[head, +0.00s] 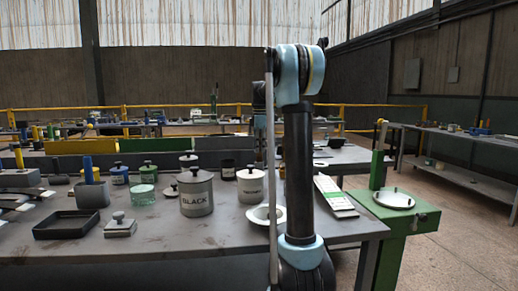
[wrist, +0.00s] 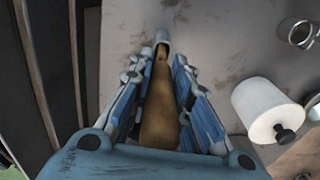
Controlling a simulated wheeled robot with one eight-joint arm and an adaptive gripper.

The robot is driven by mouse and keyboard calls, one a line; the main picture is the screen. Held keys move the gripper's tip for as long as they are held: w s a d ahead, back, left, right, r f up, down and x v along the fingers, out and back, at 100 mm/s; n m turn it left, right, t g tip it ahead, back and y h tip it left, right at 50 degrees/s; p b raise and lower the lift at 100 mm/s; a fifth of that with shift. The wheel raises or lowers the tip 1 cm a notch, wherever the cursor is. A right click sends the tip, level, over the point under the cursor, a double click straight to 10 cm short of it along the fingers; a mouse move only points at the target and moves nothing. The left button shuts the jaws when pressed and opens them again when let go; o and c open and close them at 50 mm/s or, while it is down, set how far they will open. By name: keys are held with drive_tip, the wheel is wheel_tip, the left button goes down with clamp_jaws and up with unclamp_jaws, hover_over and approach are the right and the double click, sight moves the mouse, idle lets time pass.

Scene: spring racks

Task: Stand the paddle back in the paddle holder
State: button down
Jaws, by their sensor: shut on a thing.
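The paddle (wrist: 160,110) is a brown wooden piece in the wrist view, lying lengthwise between the two blue fingers of my gripper (wrist: 162,85). The fingers are shut on it. Its far end meets a small pale grey round piece (wrist: 163,38); I cannot tell whether that is part of the paddle or a separate thing. My gripper is above a grey, stained tabletop. In the head view my arm stands in front of the table, and I cannot make out the gripper or paddle there. I cannot identify the paddle holder with certainty in either view.
A white canister with a black knob (wrist: 265,108) and a metal cup (wrist: 298,32) are right of my gripper.

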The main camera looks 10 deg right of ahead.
drive_tip(key=c, duration=1.4)
unclamp_jaws()
drive_tip(key=shift+f, duration=0.1)
drive_tip(key=o, duration=0.5)
drive_tip(key=shift+c, duration=0.2)
drive_tip(key=shift+r, duration=3.5)
